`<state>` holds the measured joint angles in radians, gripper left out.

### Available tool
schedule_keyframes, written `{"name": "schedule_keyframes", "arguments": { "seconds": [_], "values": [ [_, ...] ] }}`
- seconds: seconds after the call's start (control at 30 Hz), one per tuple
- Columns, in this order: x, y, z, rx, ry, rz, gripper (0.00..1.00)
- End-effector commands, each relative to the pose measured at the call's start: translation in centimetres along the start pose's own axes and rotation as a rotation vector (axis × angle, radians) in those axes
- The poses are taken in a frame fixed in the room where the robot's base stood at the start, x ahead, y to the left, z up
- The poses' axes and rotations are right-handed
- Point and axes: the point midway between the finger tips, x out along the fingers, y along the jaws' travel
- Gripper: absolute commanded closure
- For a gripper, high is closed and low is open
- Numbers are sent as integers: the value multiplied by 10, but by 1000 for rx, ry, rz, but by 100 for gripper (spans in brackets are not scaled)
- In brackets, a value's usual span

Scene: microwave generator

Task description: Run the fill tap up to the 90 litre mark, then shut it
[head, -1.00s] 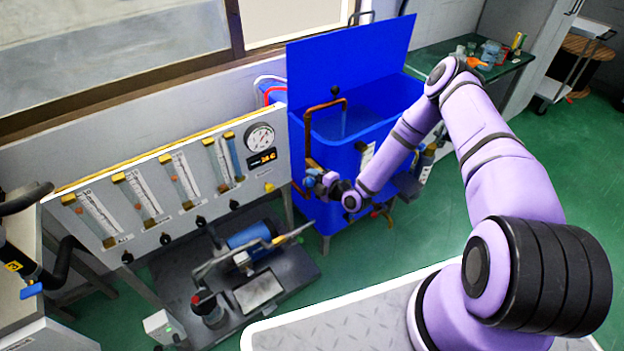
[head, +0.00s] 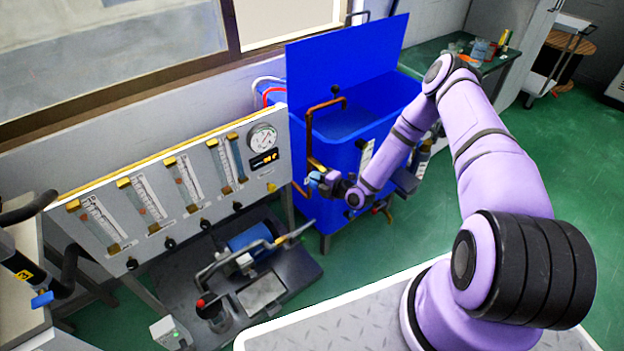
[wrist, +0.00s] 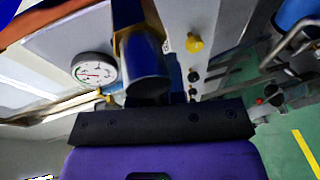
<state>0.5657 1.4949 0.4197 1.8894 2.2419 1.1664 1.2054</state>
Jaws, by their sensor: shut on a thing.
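The blue tank (head: 335,200) stands in the middle of the head view with its lid up and dark water (head: 345,122) inside. A copper fill pipe (head: 309,125) rises at its left corner and bends over the rim. A brass tap (head: 314,163) sits low on this pipe. My gripper (head: 318,180) is at the tap, shut on its blue handle (head: 312,180); the fingers partly hide the handle. In the wrist view a dark blue, rounded piece (wrist: 147,80) sits just before my gripper. A white level strip (head: 366,155) is on the tank front; its marks are too small to read.
A panel with several flow tubes (head: 145,198) and a round gauge (head: 263,137) stands left of the tank; the gauge also shows in the wrist view (wrist: 95,69). A pump unit (head: 250,262) lies below it. A green bench (head: 460,55) is behind right. Green floor is open at right.

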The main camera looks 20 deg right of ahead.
Motion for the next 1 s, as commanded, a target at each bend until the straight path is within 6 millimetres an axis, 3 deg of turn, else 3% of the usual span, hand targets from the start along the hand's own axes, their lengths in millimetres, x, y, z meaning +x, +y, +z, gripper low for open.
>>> {"name": "schedule_keyframes", "arguments": {
  "seconds": [0.03,0.47,0.5,0.6,1.0],
  "values": [
    [1,-2,-13,-6,21,-7,100],
    [2,-6,-15,-41,18,-18,100],
    [2,-6,-15,-40,18,-18,86],
    [2,-6,-16,-39,18,-18,63],
    [1,-4,-8,-43,5,-16,63]
  ]
}}
